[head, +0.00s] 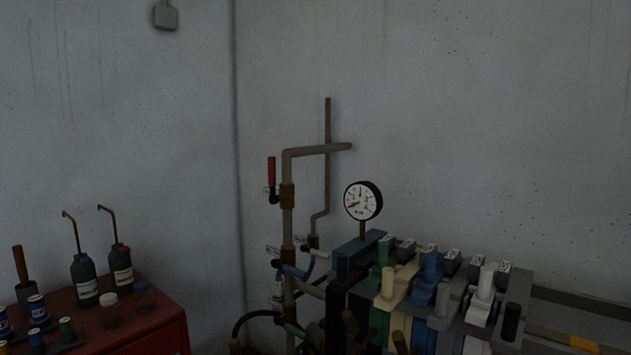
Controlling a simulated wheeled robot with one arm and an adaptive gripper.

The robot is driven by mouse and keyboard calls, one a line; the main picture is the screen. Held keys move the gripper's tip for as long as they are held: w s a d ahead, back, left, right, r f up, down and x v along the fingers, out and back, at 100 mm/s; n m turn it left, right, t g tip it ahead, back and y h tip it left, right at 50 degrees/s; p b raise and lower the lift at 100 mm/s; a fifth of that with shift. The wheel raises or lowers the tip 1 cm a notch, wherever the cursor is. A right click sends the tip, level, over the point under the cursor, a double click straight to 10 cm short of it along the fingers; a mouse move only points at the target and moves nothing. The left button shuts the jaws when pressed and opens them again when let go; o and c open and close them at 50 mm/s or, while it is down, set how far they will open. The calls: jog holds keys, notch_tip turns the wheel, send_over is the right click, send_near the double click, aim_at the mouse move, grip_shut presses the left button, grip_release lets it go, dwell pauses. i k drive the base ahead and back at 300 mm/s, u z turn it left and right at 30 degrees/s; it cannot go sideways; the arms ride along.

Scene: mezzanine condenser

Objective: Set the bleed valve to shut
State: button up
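Several small lever valves sit on the brown pipework in the corner, each near a small pale tag too small to read, so I cannot tell which one is the bleed valve. A red-handled valve (272,171) is on the upper vertical pipe, its handle pointing straight up along the pipe. A blue-handled valve (291,270) is lower down, its lever lying roughly sideways. A further pale part (278,287) lies below the blue lever, unclear in shape. My gripper is not in view.
A pressure gauge (363,200) stands on a blue block right of the pipes. A row of coloured blocks (430,290) fills the lower right. A red cabinet (150,325) with oil cans, small tins and jars stands at lower left.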

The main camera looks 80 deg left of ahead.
aim_at(273, 199)
jog(key=u, duration=3.05)
jog(key=i, duration=0.6)
jog(key=u, duration=0.6)
jog(key=i, duration=1.25)
